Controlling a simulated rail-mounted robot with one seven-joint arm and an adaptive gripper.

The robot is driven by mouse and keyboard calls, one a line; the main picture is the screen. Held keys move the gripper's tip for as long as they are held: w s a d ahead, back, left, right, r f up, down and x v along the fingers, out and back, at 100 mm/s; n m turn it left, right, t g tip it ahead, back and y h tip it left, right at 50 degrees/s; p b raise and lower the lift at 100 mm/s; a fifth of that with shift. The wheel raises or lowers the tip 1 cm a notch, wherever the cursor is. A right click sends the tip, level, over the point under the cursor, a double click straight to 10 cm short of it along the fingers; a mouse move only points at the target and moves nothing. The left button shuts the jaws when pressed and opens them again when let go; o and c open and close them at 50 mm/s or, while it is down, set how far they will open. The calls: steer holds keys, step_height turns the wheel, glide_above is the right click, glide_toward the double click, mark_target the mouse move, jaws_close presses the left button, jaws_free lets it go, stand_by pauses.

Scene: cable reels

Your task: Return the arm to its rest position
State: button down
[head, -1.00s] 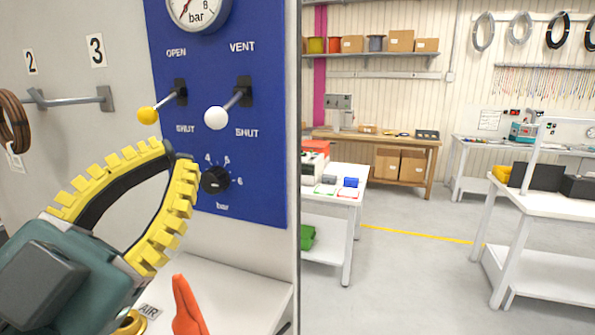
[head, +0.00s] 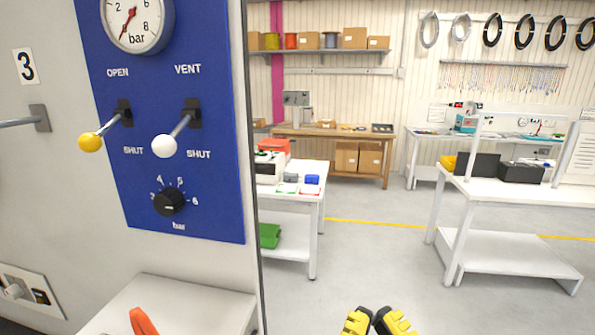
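My gripper (head: 374,314) shows only by its yellow ribbed fingertips at the bottom edge of the head view, right of centre. The tips lean together and nothing shows between them. The rest of the gripper and my arm are below the picture. The tips are over the open grey floor, clear of the blue panel (head: 170,100) and its cabinet on the left.
The panel carries a gauge (head: 137,18), a yellow lever (head: 91,142), a white lever (head: 164,146) and a black knob (head: 169,201). White benches (head: 520,190) stand at right; the floor between is free.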

step_height(320, 180, up, 29)
steer(key=p, duration=2.6)
steer(key=shift+r, duration=0.15)
steer(key=shift+w, duration=0.1)
